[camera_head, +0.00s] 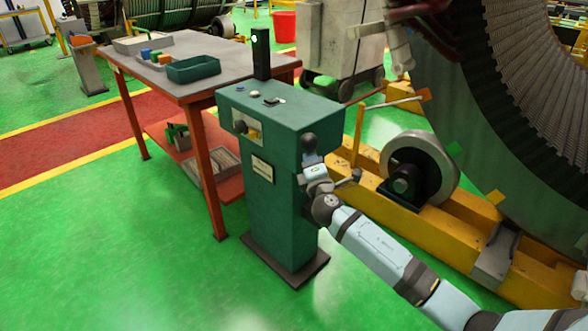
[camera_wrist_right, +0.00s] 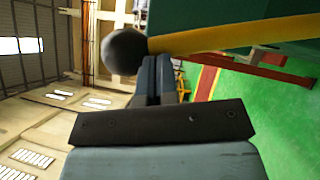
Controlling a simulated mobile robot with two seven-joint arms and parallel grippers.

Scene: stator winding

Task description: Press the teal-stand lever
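The teal stand (camera_head: 270,190) is upright on a dark base plate in the middle of the head view. A lever with a round black knob (camera_head: 309,141) is at its right side. In the right wrist view the knob (camera_wrist_right: 124,52) sits at the end of a yellow bar (camera_wrist_right: 225,35), with the teal stand behind at the upper right. My right gripper (camera_head: 310,162) is just below the knob. In the wrist view its fingers (camera_wrist_right: 158,62) are together, with nothing visible between them, close beside the knob and bar. Contact cannot be told. My left gripper is out of view.
The stand top holds several buttons, and a black post (camera_head: 261,55) with a green light rises behind it. A work table (camera_head: 215,50) with a green tray (camera_head: 193,69) stands to the left. A yellow frame (camera_head: 465,215) with a roller lies right. Green floor in front is clear.

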